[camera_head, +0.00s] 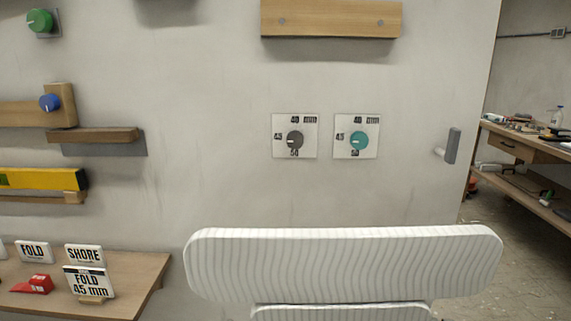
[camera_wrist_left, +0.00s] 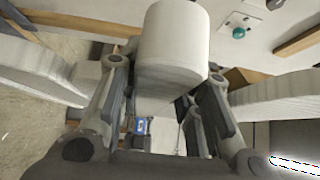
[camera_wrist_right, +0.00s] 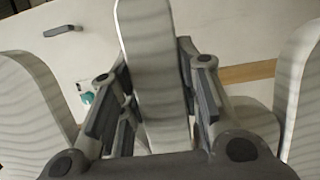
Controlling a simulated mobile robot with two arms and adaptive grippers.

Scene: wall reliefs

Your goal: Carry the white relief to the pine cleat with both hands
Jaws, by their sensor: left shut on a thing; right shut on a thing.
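The white relief (camera_head: 342,262) is a wide, ribbed white panel with rounded ends. It spans the lower middle and right of the head view, in front of the wall and well below the pine cleat (camera_head: 331,20). The cleat is a light wooden bar with two screw heads at the top of that view. My left gripper (camera_wrist_left: 165,88) is shut on a white part of the relief (camera_wrist_left: 172,45) in the left wrist view. My right gripper (camera_wrist_right: 157,80) is shut on another white part (camera_wrist_right: 150,60) in the right wrist view. Neither gripper shows in the head view; the relief's back is hidden there.
Two dial plates, one grey-knobbed (camera_head: 295,140) and one teal-knobbed (camera_head: 358,140), sit on the wall between relief and cleat. A handle (camera_head: 452,146) sticks out at right. A shelf with signs (camera_head: 130,275) is at lower left. The wall around the dials is bare.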

